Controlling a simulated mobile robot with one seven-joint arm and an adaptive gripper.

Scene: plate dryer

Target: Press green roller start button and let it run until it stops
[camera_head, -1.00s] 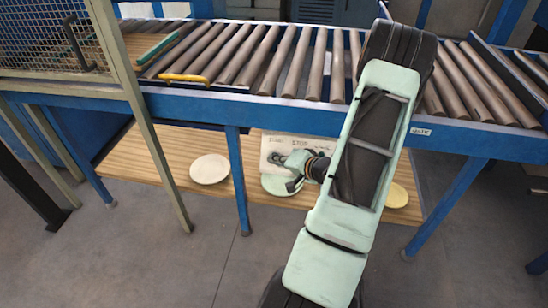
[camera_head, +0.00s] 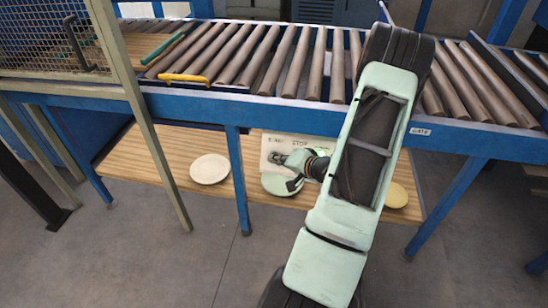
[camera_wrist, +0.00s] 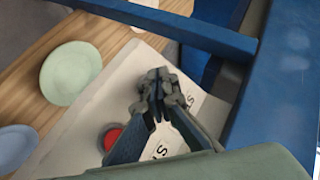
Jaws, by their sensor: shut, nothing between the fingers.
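A pale control panel (camera_head: 270,145) with START and STOP labels stands under the roller conveyor (camera_head: 250,55), behind my gripper. My gripper (camera_head: 276,156) is shut and empty at the panel, below the labels. In the wrist view, my gripper (camera_wrist: 155,82) has its fingertips together over the panel (camera_wrist: 85,128) and covers part of a label. A red button (camera_wrist: 112,138) shows left of the fingers. I see no green button; the fingers and arm hide part of the panel. Whether the fingertips touch anything cannot be told.
A white plate (camera_head: 210,168), a pale green plate (camera_head: 280,186) and a yellow plate (camera_head: 397,195) lie on the wooden shelf (camera_head: 180,150). A blue leg (camera_head: 239,180) stands left of my gripper. A mesh cage (camera_head: 45,40) and green bar (camera_head: 164,47) are at upper left.

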